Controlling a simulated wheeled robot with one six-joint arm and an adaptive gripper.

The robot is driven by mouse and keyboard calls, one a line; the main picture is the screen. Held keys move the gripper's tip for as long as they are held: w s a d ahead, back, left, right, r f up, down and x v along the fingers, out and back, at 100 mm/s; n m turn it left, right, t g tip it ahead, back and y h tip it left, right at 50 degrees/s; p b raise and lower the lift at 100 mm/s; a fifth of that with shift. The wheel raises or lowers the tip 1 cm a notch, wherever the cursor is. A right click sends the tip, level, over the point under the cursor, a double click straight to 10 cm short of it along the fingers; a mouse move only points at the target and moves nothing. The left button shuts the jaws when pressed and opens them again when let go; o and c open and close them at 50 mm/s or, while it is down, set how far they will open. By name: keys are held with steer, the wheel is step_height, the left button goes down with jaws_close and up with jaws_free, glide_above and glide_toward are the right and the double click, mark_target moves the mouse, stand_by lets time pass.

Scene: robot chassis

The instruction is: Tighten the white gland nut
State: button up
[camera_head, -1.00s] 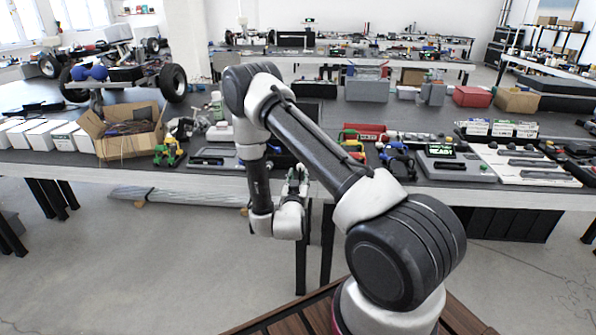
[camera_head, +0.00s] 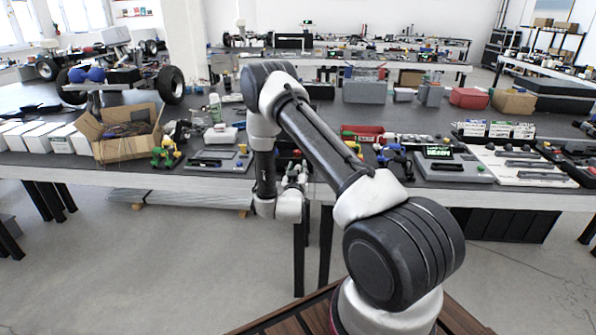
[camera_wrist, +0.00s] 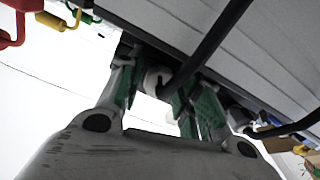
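The white gland nut (camera_wrist: 154,78) shows in the wrist view as a small pale round part on a dark block, with a thick black cable (camera_wrist: 205,50) running up and right from beside it. My gripper (camera_wrist: 160,90) has its two green-padded fingers spread on either side of the nut. There seems to be a small gap to the fingers, but I cannot tell whether either one touches it. In the head view my gripper (camera_head: 300,176) is near the front table edge, partly hidden by my arm, and the nut cannot be made out.
The grey worktable (camera_head: 225,178) carries a cardboard box (camera_head: 125,140), a grey tray device (camera_head: 218,160), a red bin (camera_head: 362,133) and a device with a green display (camera_head: 440,155). In the wrist view, red and yellow parts (camera_wrist: 50,20) are at upper left. Open floor lies before the table.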

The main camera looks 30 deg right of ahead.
jaws_close()
steer(key=shift+m, duration=2.7)
jaws_free()
